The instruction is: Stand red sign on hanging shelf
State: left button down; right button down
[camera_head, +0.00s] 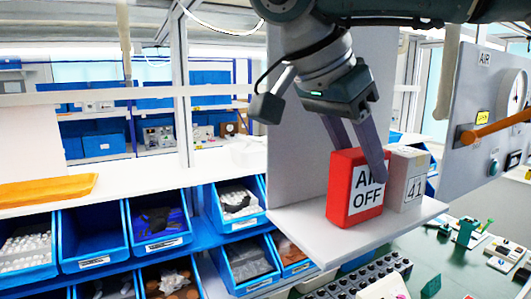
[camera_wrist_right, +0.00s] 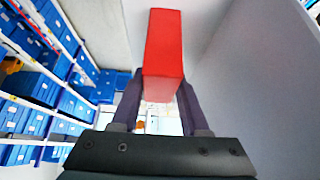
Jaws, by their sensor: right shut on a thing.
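The red sign (camera_head: 354,187) is a block with a white label ending in "OFF". It stands upright on the white hanging shelf (camera_head: 320,238), next to a grey-white box marked 41 (camera_head: 408,178). My right gripper (camera_head: 362,150) comes down from above and is shut on the sign, one finger across the front of its label. In the right wrist view the red sign (camera_wrist_right: 162,55) sits between the two dark fingers (camera_wrist_right: 158,105). Whether the sign's base fully touches the shelf is hard to tell. My left gripper is not in view.
A grey panel marked AIR (camera_head: 484,100) with a gauge and an orange lever (camera_head: 500,127) stands at the right. Blue bins (camera_head: 155,222) with small parts fill the left. A green workbench (camera_head: 450,262) with small parts lies below the shelf. A grey upright board (camera_head: 300,150) backs the shelf.

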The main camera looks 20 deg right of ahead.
jog(key=shift+c, duration=2.1)
grip_release()
jog(key=shift+a+r, duration=0.1)
jog(key=shift+r, duration=0.15)
jog(key=v, duration=0.2)
jog(key=shift+a+r, duration=0.2)
jog(key=shift+r, duration=0.1)
jog(key=s+a, duration=0.1)
jog(key=a, duration=1.1)
jog(key=shift+f, duration=0.1)
